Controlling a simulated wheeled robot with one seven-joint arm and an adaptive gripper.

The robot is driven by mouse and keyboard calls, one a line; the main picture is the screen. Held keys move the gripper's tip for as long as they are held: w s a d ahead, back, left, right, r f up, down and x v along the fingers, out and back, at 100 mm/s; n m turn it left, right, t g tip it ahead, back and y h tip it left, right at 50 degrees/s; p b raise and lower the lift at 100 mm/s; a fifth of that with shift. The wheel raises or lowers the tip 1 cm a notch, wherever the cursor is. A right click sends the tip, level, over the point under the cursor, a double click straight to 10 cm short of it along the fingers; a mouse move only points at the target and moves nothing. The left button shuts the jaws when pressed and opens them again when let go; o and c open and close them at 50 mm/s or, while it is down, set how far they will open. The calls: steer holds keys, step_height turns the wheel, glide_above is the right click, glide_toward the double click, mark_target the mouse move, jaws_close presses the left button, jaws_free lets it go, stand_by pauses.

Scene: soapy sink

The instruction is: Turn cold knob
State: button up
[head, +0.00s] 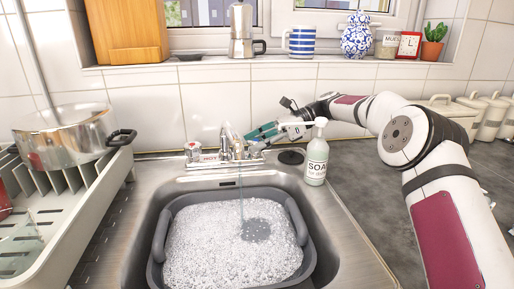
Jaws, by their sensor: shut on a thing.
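The tap (238,147) stands at the back of the sink, with the knob with the HOT label (194,152) at its left. The cold knob (256,149) is at the tap's right, small and mostly hidden by my gripper. My gripper (258,136), with teal fingers, reaches in from the right and is shut on the cold knob. The exact finger contact is too small to make out. A thin stream of water runs from the tap into the basin.
A grey basin (160,235) of soapy water sits in the steel sink (335,250). A soap bottle (316,160) stands close to my arm at right. A steel pot (62,140) is on the dish rack (92,205) at left. Several things line the windowsill.

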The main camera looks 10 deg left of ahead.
steer(key=shift+n+g+h+b, duration=0.5)
steer(key=shift+n+g+b, duration=0.5)
steer(key=shift+b, duration=0.05)
stand_by(0.4)
steer(key=o, duration=1.2)
steer(key=shift+c, duration=0.2)
steer(key=shift+r+m+t+y+p, duration=0.1)
steer(key=shift+m+t+y+p, duration=0.4)
steer(key=shift+m+t+p, duration=0.55)
